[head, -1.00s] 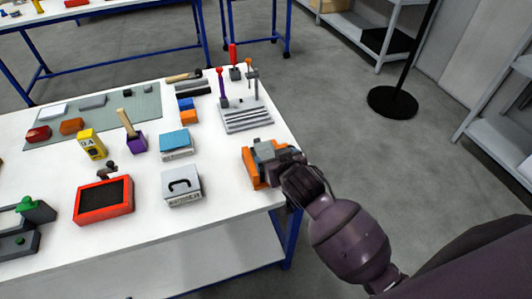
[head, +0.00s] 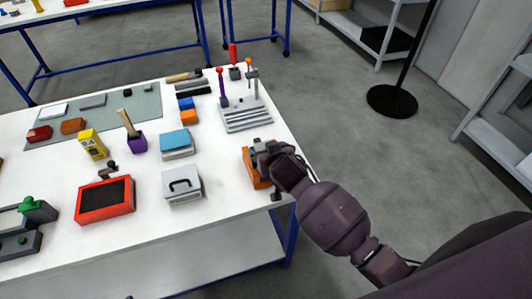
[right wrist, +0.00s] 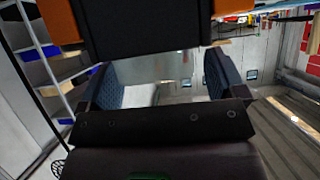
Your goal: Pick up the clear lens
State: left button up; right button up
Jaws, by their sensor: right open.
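A pale, flat piece (head: 53,110) lies at the far left of the green mat (head: 125,114); it may be the clear lens, but it is too small to be sure. My right gripper (head: 266,153) is at the orange fixture (head: 249,170) at the table's right edge and hides much of it. In the right wrist view my two blue-padded fingers (right wrist: 160,80) stand wide apart. I cannot tell whether anything clear is between the fingers. My left gripper is out of view.
A grey press stand (head: 246,115) with upright tools is behind the fixture. A grey box with a handle (head: 182,187), a blue-topped box (head: 176,143) and a red-framed tray (head: 104,200) stand to the left.

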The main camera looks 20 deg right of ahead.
jog(key=c, duration=1.1)
jog(key=shift+r, duration=0.15)
